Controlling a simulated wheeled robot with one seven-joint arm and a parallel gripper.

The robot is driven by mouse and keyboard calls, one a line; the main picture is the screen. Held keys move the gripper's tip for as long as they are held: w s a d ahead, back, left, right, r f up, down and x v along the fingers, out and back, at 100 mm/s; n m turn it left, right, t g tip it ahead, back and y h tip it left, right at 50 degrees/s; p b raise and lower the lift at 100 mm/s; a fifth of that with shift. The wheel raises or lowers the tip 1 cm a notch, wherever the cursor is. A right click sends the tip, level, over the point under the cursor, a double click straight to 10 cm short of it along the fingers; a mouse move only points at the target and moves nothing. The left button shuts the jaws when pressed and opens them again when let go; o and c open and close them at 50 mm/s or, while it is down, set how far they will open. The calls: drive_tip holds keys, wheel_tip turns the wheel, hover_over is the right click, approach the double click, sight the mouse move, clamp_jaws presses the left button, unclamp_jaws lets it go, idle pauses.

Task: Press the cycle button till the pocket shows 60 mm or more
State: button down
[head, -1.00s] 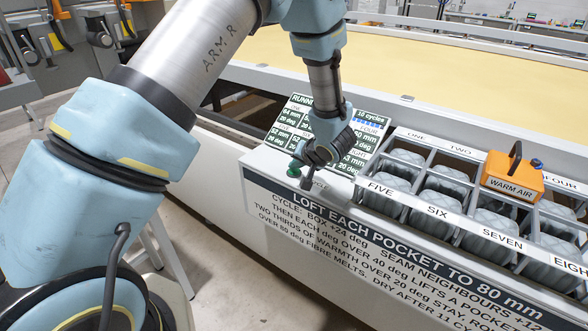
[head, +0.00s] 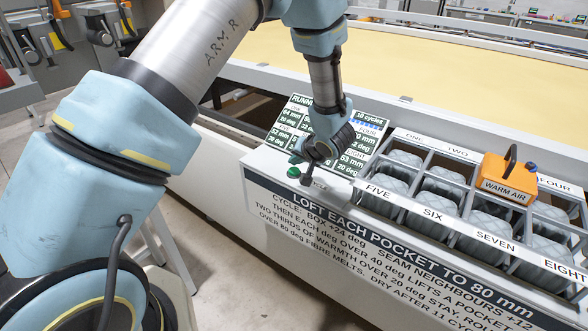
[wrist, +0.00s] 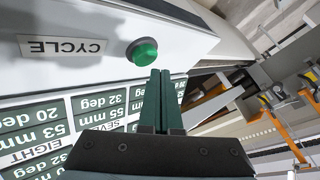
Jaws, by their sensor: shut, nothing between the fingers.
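The green cycle button (head: 294,172) sits on the sloped white panel, left of the CYCLE label (head: 318,184). In the wrist view the button (wrist: 142,50) shows whole, close to my fingertips and apart from them in the picture. The readout board (head: 358,140) is partly hidden by my arm.
The orange WARM AIR box (head: 508,180) sits on the pocket rack (head: 415,208) at the right, over the back row between TWO and FOUR. Grey quilted pockets fill the rack. The rule sign (head: 380,245) covers the front face. Open floor lies left.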

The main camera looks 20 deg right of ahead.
sight(295, 172)
drive_tip(key=shift+r+p, duration=2.5)
drive_tip(key=shift+p, duration=0.25)
drive_tip(key=shift+f, duration=0.1)
drive_tip(key=c, duration=1.6)
unclamp_jaws()
